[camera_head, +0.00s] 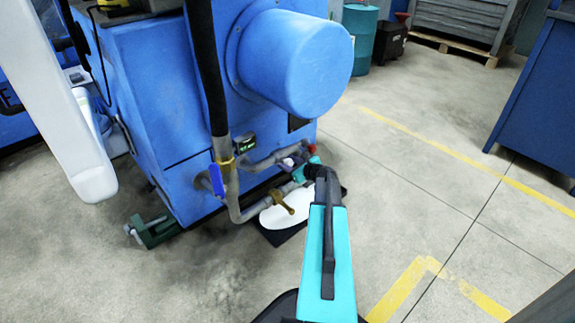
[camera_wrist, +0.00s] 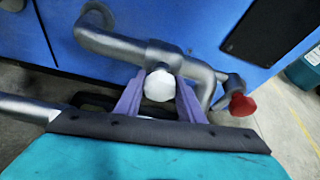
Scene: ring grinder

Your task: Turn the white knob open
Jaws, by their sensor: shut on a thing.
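The white knob (camera_wrist: 159,86) sits on a grey metal pipe in front of the blue machine, near the centre of the wrist view. My gripper (camera_wrist: 160,95) has its two purple fingers on either side of the knob, shut on it. In the head view my gripper (camera_head: 294,163) reaches the pipes at the machine's lower front. There the knob is small and partly covered by my gripper, so its turn angle cannot be told.
A red knob (camera_wrist: 242,104) is on the pipe just right of my gripper. A blue-handled valve (camera_head: 216,179) and a brass valve (camera_head: 283,201) are on pipes to the left. The blue machine (camera_head: 165,90) stands close behind. Open floor (camera_head: 420,200) lies to the right.

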